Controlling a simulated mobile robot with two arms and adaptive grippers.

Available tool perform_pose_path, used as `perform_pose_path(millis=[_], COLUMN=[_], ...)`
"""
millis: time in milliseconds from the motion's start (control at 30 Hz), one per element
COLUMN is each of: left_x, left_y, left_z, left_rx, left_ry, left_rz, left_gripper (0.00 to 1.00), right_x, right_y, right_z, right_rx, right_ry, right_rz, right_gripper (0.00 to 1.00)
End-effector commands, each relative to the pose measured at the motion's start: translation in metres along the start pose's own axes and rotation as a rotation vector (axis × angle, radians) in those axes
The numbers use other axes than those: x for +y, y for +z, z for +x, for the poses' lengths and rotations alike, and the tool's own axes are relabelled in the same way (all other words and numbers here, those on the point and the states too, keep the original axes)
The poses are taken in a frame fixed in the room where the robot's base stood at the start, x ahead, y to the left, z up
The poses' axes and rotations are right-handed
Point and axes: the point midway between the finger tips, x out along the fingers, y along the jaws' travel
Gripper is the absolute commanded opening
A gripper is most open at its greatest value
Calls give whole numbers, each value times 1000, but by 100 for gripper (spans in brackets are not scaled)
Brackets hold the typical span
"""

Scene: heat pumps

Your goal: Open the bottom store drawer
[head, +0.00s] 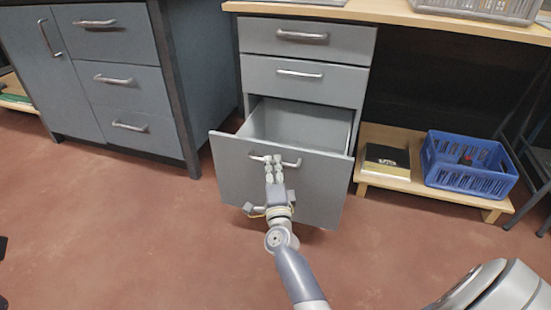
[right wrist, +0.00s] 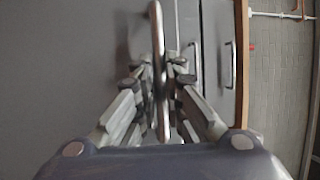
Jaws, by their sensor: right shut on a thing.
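The bottom store drawer (head: 240,172) is pulled well out of the grey drawer unit in the head view, and its empty inside shows. Its bar handle (head: 292,163) is on the front panel. My right gripper (head: 273,160) is at the handle, shut on it. In the right wrist view the handle (right wrist: 158,60) runs between the fingers of the gripper (right wrist: 161,80). The two drawers above, the middle one (head: 310,82) and the top one (head: 345,42), are shut. My left gripper is not in view.
A blue crate (head: 468,182) and a dark box (head: 386,161) stand on a low wooden shelf (head: 425,190) right of the drawer. A second grey cabinet (head: 135,90) stands at the left. The red floor in front is clear.

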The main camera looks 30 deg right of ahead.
Motion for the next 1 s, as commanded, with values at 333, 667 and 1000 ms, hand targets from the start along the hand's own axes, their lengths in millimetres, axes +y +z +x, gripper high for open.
perform_pose_path(millis=[333,667,1000], left_x=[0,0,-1], left_y=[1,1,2], left_z=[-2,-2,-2], left_rx=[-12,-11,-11], left_ry=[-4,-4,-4], left_rz=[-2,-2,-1], left_gripper=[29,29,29], right_x=[-1,-1,-1], right_y=[3,3,3], right_z=[-6,-6,-8], right_rx=[0,0,0], right_ry=[0,0,0], right_rz=[0,0,0], right_gripper=[0,30,30])
